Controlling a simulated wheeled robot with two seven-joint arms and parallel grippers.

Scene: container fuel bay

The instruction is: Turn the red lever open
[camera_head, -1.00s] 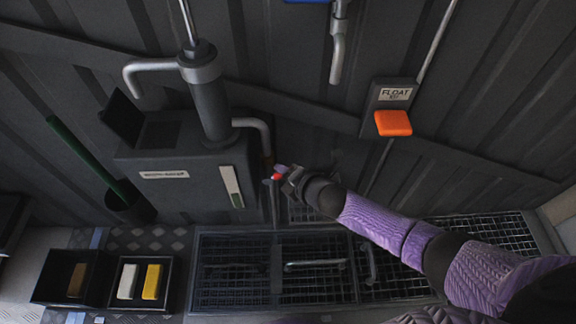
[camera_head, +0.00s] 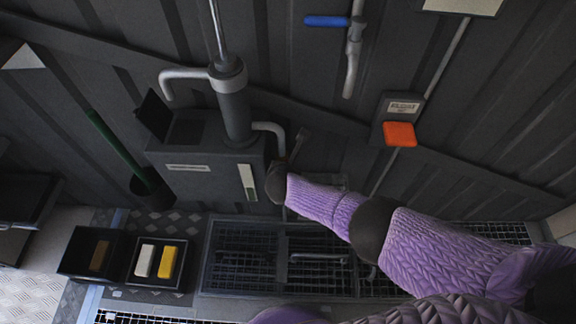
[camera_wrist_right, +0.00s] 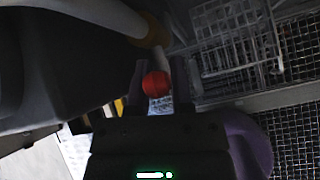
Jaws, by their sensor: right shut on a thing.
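The red lever's round knob (camera_wrist_right: 155,84) shows in the right wrist view, between the two fingers of my right gripper (camera_wrist_right: 158,78). The gripper is shut on it. A pale pipe (camera_wrist_right: 95,12) with a yellowish band at its end is just above the knob. In the head view my right forearm reaches in from the lower right to the side of the grey tank (camera_head: 205,180), below its bent outlet pipe (camera_head: 272,128). The lever and fingertips are hidden there behind my wrist. My left gripper is in neither view.
An orange float box (camera_head: 399,134) and a blue-handled valve (camera_head: 327,21) are on the wall. A green-handled tool (camera_head: 117,146) stands in a holder left of the tank. Trays with a white and a yellow block (camera_head: 167,261) and wire racks (camera_head: 240,260) lie below.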

